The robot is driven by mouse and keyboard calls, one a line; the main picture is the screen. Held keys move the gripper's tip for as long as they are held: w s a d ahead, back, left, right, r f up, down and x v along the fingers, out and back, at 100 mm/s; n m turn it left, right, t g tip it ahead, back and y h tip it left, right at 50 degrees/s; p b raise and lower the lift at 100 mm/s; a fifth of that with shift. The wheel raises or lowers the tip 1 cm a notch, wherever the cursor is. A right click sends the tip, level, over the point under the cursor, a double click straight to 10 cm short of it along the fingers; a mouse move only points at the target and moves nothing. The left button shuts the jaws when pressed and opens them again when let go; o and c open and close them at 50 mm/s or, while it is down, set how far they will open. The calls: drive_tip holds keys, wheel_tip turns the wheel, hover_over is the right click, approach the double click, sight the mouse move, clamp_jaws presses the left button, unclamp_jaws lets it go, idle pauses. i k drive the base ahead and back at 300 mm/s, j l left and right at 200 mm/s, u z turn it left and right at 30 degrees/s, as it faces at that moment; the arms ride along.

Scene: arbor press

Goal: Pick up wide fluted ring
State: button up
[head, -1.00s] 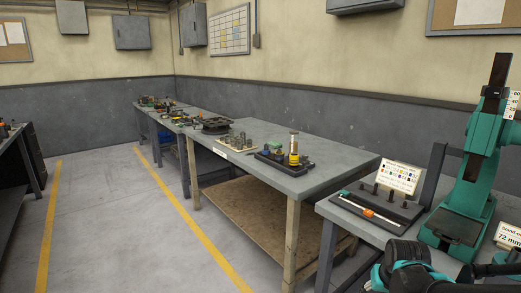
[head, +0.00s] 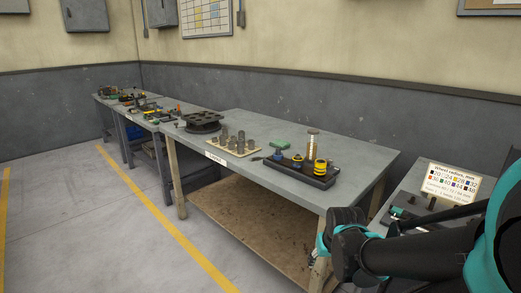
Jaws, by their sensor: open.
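I cannot pick out the wide fluted ring for sure. A black tray (head: 322,182) on the middle workbench (head: 258,128) holds small parts, among them a yellow-and-black ringed piece (head: 320,167), a clear column with an amber base (head: 312,143), and green and blue pieces (head: 280,146). They are too small to make out fluting or width. My arm crosses the lower right, in front of the right-hand bench. My gripper's fingers do not show.
A board with several grey cylinders (head: 234,146) and a dark round fixture (head: 202,122) stand farther left on the bench. A sign (head: 451,182) stands on the right bench (head: 408,190). Floor left of the yellow line (head: 190,235) is clear.

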sight(301, 162)
drive_tip(key=i+j, duration=0.2)
drive_tip(key=j+z, duration=0.15)
drive_tip(key=z, duration=0.45)
drive_tip(key=i+j+z, duration=0.1)
drive_tip(key=j+z, duration=0.3)
drive_tip(key=j, duration=0.3)
drive_tip(key=j+z, duration=0.35)
drive_tip(key=j, duration=0.35)
